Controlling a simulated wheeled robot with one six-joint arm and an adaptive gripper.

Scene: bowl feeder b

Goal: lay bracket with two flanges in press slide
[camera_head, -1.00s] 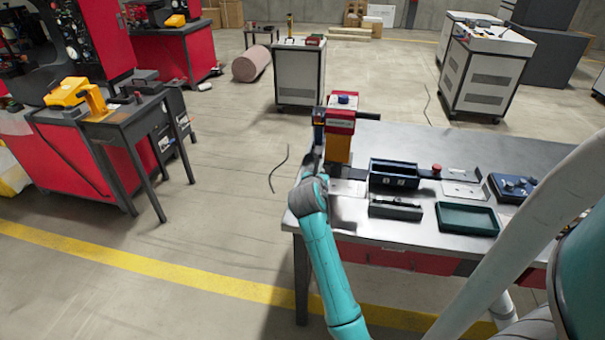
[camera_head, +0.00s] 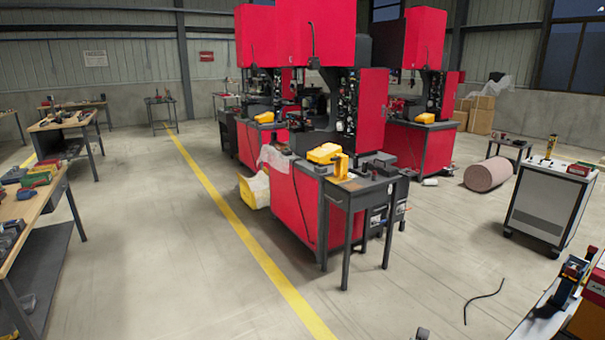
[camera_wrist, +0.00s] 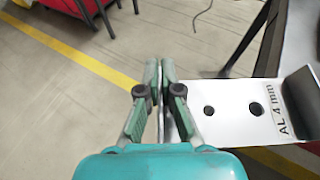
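In the wrist view, my gripper (camera_wrist: 160,75) is shut with a thin edge between its fingers. This appears to be one upright flange of the bracket (camera_wrist: 232,112). The bracket is a pale metal plate with two round holes and the marking "AL 4 mm". Its other flange (camera_wrist: 303,97) rises dark at the right edge. The bracket is held in the air, with floor and a yellow line below. In the head view, a small bench press (camera_head: 570,280), dark blue with red and yellow parts, is cut off at the lower right. I cannot make out its slide.
A red machine (camera_head: 296,205) with a yellow unit and a dark side table (camera_head: 358,190) stands in the middle. A white cabinet (camera_head: 545,205) is at the right and a wooden bench (camera_head: 30,210) at the left. A black cable (camera_head: 483,298) lies on otherwise open floor.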

